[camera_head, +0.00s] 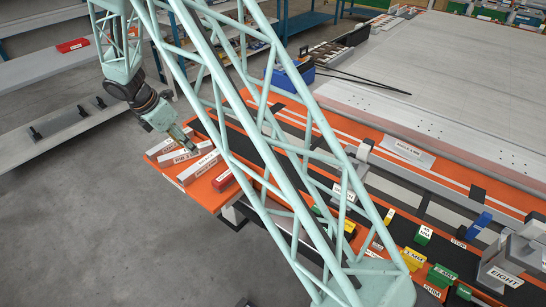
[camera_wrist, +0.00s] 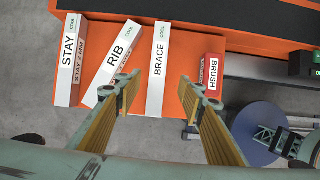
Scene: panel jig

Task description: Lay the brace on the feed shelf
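The brace (camera_wrist: 157,75) is a long white block with its name on top, lying on an orange surface between the rib and the brush. In the head view the brace (camera_head: 199,169) shows beside the red block. My gripper (camera_wrist: 165,88) is open and empty, its two fingers apart, with the brace's near part showing between them from above. Contact with the brace cannot be told. In the head view my gripper (camera_head: 190,149) is over the blocks. No label shows which surface is the feed shelf.
The stay (camera_wrist: 71,62) and the tilted rib (camera_wrist: 112,65) lie left of the brace; the red brush (camera_wrist: 211,76) lies right. My left finger is close to the rib. Grey shelves (camera_head: 50,70) stand at left. A conveyor strip with several labelled blocks runs right.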

